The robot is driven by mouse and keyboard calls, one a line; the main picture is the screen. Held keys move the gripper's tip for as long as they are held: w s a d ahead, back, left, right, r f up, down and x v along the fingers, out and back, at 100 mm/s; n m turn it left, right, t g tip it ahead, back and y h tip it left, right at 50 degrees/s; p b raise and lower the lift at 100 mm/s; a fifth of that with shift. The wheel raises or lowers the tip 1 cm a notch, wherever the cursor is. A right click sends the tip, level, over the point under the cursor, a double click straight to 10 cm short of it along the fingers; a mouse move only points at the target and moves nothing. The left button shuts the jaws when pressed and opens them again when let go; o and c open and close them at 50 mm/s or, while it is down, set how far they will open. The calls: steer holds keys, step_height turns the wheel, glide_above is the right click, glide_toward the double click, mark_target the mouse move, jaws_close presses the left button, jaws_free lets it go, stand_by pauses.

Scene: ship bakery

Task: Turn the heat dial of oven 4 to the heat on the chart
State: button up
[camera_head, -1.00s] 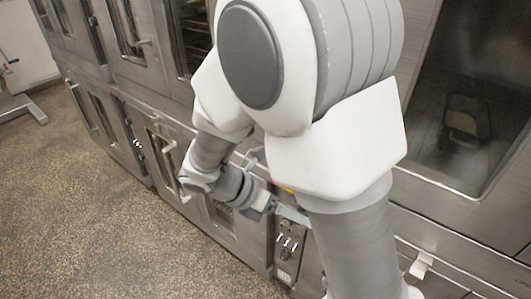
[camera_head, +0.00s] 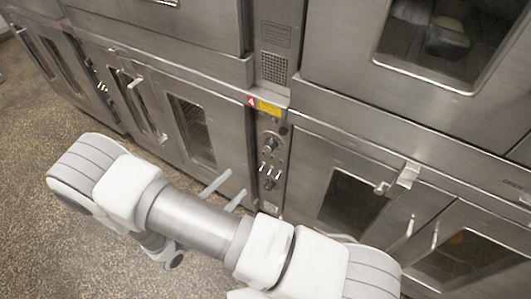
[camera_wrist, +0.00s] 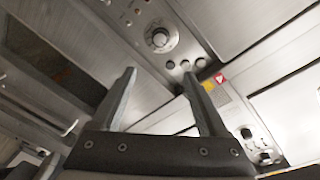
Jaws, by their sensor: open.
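A narrow control panel (camera_head: 270,165) runs down between oven doors. It carries a round dial (camera_head: 270,144) with switches below it. In the wrist view a round dial (camera_wrist: 160,38) sits on a steel panel, beyond the fingertips. My gripper (camera_head: 228,189) is open and empty, left of the panel and apart from the dial. In the wrist view my gripper (camera_wrist: 158,75) shows both fingers spread, with nothing between them. I cannot read an oven number or the dial's setting, and I see no readable heat chart.
Red and yellow labels (camera_head: 265,107) sit above the panel. Door handles (camera_head: 410,225) stick out at the right. Oven doors with windows (camera_head: 192,130) flank the panel. The wrist view shows another knob panel (camera_wrist: 258,148) at lower right. Speckled floor (camera_head: 40,125) is open at left.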

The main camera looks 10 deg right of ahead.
steer(key=f+n, duration=0.1)
steer(key=n, duration=0.1)
steer(key=b, duration=0.3)
glide_toward(267, 148)
steer(key=shift+t, duration=0.4)
steer(key=x, duration=0.9)
steer(key=shift+d+f, duration=0.2)
steer(key=shift+f, duration=0.05)
steer(key=shift+s+p, duration=0.1)
steer(key=shift+p, duration=0.2)
jaws_close()
